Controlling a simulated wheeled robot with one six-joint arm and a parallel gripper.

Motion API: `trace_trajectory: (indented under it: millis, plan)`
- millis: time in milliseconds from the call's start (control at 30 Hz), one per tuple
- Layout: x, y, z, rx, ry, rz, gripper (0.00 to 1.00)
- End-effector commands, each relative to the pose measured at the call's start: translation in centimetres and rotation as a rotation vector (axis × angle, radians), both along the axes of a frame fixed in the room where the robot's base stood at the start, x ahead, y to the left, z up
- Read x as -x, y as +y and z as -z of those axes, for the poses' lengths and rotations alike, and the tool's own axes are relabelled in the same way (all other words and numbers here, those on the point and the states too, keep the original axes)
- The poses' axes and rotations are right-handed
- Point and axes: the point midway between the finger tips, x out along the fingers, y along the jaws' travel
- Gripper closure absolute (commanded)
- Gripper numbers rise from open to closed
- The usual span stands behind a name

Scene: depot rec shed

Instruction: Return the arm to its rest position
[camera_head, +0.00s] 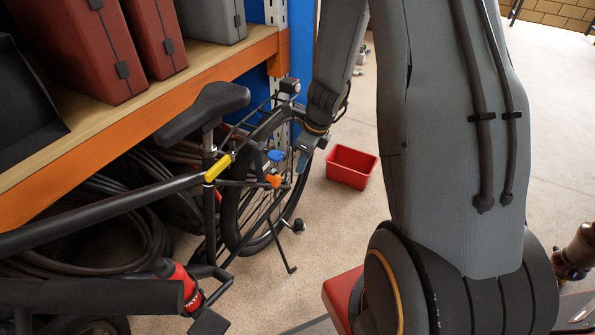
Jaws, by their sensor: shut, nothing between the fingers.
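My arm fills the centre and right of the view and reaches down toward the back of a parked bicycle. My gripper (302,161) is at the far end of it, small in view, beside the bicycle's rear wheel (238,216). The gripper looks shut and I see nothing held in it. Whether it touches the wheel or only overlaps it in the picture I cannot tell. An orange piece (273,180) and a blue piece (275,155) show on the bicycle near the gripper.
The bicycle's saddle (203,109) and frame stand left, before a wooden shelf (100,130) with red and grey cases. Coiled hoses (100,232) lie beneath the shelf. A red bin (352,167) stands on the floor behind the gripper. Open floor (560,110) shows at right.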

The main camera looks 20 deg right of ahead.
Motion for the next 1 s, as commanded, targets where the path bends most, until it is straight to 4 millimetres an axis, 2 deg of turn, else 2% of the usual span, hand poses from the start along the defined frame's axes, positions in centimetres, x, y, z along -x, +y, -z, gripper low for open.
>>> trace_trajectory:
  millis: [33,200,767,867,967,1000]
  plan:
    - [0.1,-0.1,-0.7,0.001,-0.001,0.0,1.0]
    - [0.3,-0.2,-1.5,0.001,0.001,-0.001,1.0]
    - [0.4,0.0,-1.8,0.004,-0.002,-0.025,1.0]
    - [1.3,1.0,-3.6,0.023,-0.016,-0.156,1.0]
    - [3.3,2.9,-6.9,0.064,-0.044,-0.432,1.0]
    - [4.4,3.7,-8.5,0.087,-0.057,-0.576,1.0]
